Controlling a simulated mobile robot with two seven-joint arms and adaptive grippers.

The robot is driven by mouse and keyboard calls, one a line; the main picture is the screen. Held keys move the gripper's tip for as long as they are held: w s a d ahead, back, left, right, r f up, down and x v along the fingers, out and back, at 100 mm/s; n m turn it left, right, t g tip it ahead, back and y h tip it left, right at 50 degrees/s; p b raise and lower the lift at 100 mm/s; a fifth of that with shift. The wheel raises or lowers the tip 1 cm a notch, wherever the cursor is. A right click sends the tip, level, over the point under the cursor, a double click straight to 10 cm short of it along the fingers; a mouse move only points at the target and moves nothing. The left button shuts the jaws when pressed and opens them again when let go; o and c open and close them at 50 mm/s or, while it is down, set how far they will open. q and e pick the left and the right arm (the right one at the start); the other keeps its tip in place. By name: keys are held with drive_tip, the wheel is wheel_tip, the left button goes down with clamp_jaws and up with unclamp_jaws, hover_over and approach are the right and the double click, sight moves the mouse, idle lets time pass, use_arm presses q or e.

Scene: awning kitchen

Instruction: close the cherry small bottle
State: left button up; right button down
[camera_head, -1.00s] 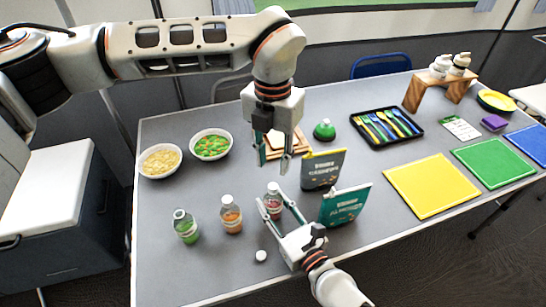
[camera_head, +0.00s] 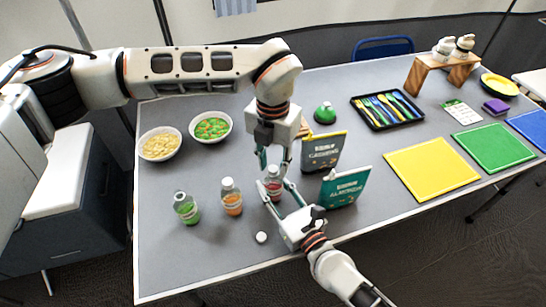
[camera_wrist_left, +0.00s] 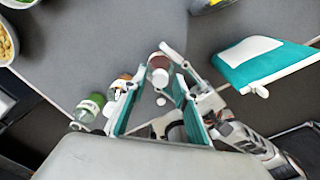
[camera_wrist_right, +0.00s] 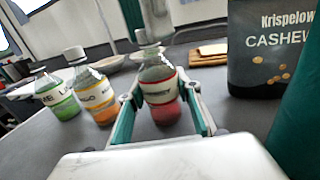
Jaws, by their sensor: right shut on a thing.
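The cherry small bottle (camera_head: 272,182), with red liquid, stands upright on the table. My right gripper (camera_head: 270,190) is shut around its body, as the right wrist view also shows (camera_wrist_right: 160,98). A white cap (camera_wrist_right: 146,37) shows at its mouth in the right wrist view; whether it is seated cannot be told. My left gripper (camera_head: 274,162) is open just above the bottle, pointing down, with its fingers apart. In the left wrist view the bottle (camera_wrist_left: 158,76) lies between and beyond these fingers. A loose white cap (camera_head: 261,237) lies on the table near the front.
An orange bottle (camera_head: 231,198) and a green bottle (camera_head: 186,208) stand to the left. A cashew bag (camera_head: 322,152) and an almond bag (camera_head: 344,188) stand close on the right. Two bowls, one with green and orange food (camera_head: 210,127), sit behind left.

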use_arm(q)
clamp_jaws()
drive_tip(key=shift+o, duration=0.7)
unclamp_jaws()
drive_tip(key=shift+r, duration=0.1)
wheel_tip(320, 180, up, 12)
use_arm(e)
drive_tip(key=c, duration=1.4)
unclamp_jaws()
